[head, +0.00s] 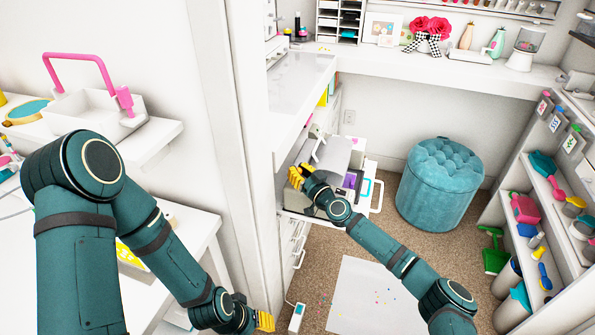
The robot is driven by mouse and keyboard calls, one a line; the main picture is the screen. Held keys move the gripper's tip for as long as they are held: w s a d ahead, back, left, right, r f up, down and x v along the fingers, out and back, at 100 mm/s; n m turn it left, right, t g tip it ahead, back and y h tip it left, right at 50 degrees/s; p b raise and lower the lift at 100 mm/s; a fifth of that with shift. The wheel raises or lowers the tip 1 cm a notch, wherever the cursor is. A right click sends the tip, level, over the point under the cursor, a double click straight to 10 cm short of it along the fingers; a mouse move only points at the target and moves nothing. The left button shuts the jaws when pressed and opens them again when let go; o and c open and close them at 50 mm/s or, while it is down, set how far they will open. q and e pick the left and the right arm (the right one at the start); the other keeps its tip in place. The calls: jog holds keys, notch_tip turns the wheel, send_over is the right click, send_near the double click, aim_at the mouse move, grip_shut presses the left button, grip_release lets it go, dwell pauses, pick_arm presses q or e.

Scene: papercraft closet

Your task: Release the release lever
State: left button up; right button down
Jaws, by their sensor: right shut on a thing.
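My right gripper (297,177) reaches into the pulled-out tray area under the white counter. Its yellow fingers are shut on a small part at the left side of a white and grey device (333,154). I take that part to be the release lever; the fingers hide most of it, and it is too small to make out. My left gripper (265,321) is low at the bottom edge of the view, beside the white wall post and away from the device. Its yellow fingers show only partly, so I cannot tell if it is open.
A teal tufted stool (440,185) stands right of the tray on brown carpet. A white speckled sheet (375,298) lies on the floor below my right arm. A white wall post (226,120) separates my two arms. Shelves with tools (535,205) line the right side.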

jog(key=shift+f, duration=0.1)
dwell(0.3)
jog(key=c, duration=0.8)
grip_release()
jog(key=shift+d, duration=0.1)
jog(key=v, duration=1.2)
jog(key=shift+o, duration=0.3)
